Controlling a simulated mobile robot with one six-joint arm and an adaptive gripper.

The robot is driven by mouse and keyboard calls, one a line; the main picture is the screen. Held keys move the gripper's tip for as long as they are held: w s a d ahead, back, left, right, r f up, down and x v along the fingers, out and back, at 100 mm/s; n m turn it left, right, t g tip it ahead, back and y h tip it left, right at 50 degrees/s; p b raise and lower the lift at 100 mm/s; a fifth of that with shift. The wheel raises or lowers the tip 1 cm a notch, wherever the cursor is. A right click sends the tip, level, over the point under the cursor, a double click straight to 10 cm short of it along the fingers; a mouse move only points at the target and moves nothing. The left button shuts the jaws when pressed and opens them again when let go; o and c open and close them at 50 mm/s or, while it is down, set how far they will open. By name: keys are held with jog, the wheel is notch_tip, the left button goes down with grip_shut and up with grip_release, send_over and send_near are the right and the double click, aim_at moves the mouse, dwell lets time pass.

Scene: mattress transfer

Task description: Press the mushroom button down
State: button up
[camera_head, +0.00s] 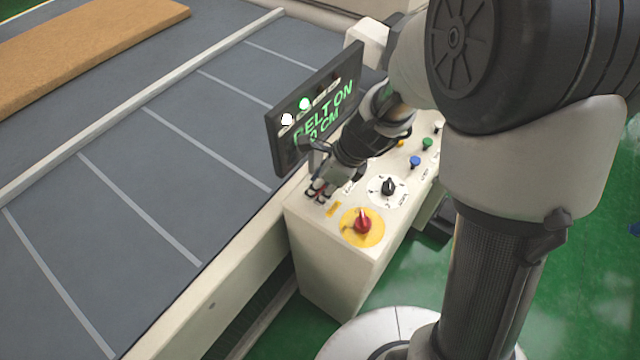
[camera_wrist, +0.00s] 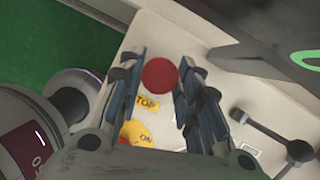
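The red mushroom button (camera_wrist: 159,75) shows in the wrist view as a round red cap on the pale control box. A yellow STOP label (camera_wrist: 147,103) lies beside it. My gripper (camera_wrist: 160,82) is open, with one finger on each side of the cap in that view. Whether the fingertips touch the cap or stand above it, I cannot tell. In the head view my gripper (camera_head: 321,190) points down at the near left corner of the control box (camera_head: 325,255) and hides most of the button. The STOP label (camera_head: 334,209) shows just beside the fingertips.
A grey conveyor (camera_head: 150,160) lies left, with a brown mattress (camera_head: 90,45).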

grip_shut()
jog(key=shift+f, duration=0.1)
jog(key=shift+f+b, duration=0.35)
jog(key=shift+f, duration=0.4)
jog(key=o, duration=0.6)
grip_release()
jog(key=shift+r, duration=0.1)
jog(key=v, duration=1.2)
